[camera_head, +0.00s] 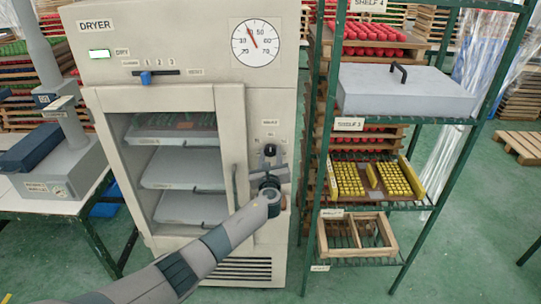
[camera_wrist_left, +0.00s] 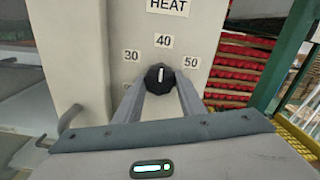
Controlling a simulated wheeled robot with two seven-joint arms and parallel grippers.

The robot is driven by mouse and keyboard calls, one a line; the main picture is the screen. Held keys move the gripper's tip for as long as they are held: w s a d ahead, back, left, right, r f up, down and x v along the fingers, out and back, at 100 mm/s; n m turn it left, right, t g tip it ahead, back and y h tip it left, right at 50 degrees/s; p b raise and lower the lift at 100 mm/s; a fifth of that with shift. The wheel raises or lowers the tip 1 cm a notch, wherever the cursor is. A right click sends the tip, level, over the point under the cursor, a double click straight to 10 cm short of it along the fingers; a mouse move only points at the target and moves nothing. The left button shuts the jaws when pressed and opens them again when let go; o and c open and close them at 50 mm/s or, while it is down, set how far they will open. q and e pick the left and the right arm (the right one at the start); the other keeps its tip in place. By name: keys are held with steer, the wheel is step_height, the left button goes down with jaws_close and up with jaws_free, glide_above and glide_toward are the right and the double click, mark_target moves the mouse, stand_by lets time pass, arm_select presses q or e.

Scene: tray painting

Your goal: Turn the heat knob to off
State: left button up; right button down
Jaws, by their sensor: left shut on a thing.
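The heat knob (camera_wrist_left: 160,78) is a round black knob with a white mark on the dryer's front panel. In the left wrist view the mark points up toward the 40 label (camera_wrist_left: 163,41), with 30 to its left and 50 to its right. The HEAT label (camera_wrist_left: 168,5) is above. No off label is readable; the area below the knob is hidden by my gripper. My left gripper (camera_wrist_left: 160,86) is shut on the knob, one finger on each side. In the head view my left gripper (camera_head: 270,158) reaches the panel right of the dryer door. My right gripper is not in view.
The cream dryer (camera_head: 195,50) has a windowed door with a vertical handle (camera_head: 235,188) just left of my left gripper. A dial (camera_head: 256,43) and a blue slider (camera_head: 146,78) are higher up. A green shelf rack (camera_head: 312,190) stands close on the right.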

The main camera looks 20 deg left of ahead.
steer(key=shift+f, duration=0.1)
